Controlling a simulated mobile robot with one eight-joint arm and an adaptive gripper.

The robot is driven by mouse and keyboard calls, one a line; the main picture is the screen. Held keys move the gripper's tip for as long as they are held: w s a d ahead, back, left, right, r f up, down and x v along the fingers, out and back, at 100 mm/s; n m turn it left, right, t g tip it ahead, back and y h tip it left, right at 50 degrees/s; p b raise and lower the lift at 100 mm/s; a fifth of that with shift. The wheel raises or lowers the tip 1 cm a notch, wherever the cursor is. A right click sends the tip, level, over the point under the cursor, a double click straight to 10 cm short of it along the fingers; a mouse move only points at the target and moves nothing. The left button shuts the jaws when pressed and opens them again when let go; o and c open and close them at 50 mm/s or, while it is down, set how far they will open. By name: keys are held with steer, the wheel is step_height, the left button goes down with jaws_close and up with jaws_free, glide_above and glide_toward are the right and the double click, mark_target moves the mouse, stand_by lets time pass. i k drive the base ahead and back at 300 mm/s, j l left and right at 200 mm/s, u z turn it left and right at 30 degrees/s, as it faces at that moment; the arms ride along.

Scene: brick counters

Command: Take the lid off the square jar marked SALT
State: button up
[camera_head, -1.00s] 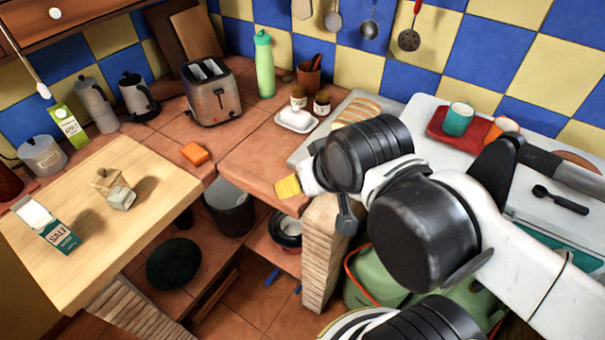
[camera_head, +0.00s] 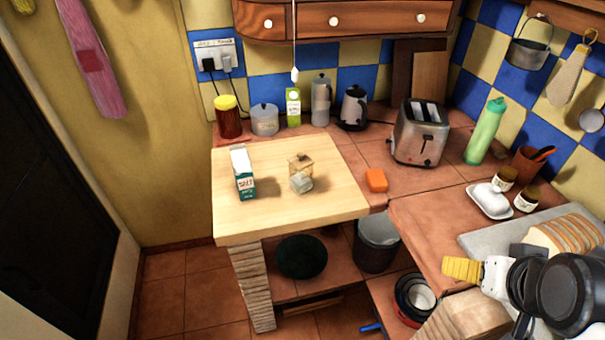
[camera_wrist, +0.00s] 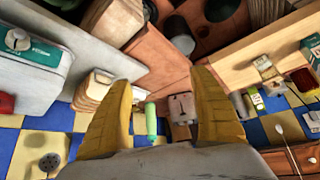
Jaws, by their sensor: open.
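A white-and-teal box (camera_head: 243,172) stands at the left of the light wooden worktop; its side lettering looks like SALT. It also shows at the right edge of the wrist view (camera_wrist: 312,50). My gripper (camera_head: 462,270) is at the lower right, well away from both. In the wrist view its yellow fingers (camera_wrist: 160,80) are wide apart with nothing held between them.
An orange block (camera_head: 376,180) lies beside the worktop. Behind stand a red jar with yellow lid (camera_head: 229,118), a grey canister (camera_head: 264,119), a green carton (camera_head: 293,107) and a kettle (camera_head: 353,107). A toaster (camera_head: 420,133) stands right. Drawers (camera_head: 340,20) overhang the back.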

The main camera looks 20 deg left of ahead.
mark_target(301, 161)
steer(key=i+j, duration=0.15)
steer(key=j, duration=0.25)
steer(key=i+j, duration=0.15)
steer(key=j, duration=0.2)
steer(key=i+j, duration=0.2)
steer(key=j, duration=0.2)
steer(key=i+j+z, duration=0.1)
steer(key=j, duration=0.25)
